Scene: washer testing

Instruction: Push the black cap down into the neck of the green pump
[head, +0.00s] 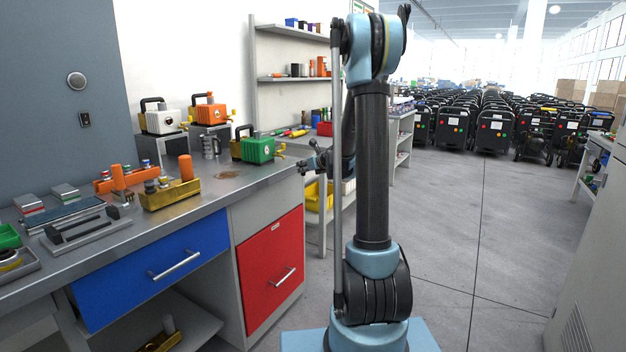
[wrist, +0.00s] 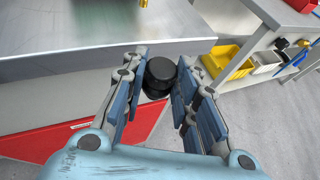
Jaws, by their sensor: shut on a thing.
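The green pump (head: 258,150) stands on the metal workbench near its right end, with a black handle and brass fittings. Its neck is too small to make out. A green patch, probably part of it, shows at the top of the wrist view (wrist: 92,12). My gripper (head: 306,163) is just off the right end of the bench, to the right of the pump and apart from it. In the wrist view my gripper (wrist: 160,85) is shut on the round black cap (wrist: 160,72), held between the two blue-padded fingers, in front of the bench edge.
White (head: 162,118) and orange (head: 207,110) pumps stand on stands behind the green pump. A brass block (head: 170,194) and other parts fill the bench's left. Yellow bins (wrist: 220,60) are beyond the bench.

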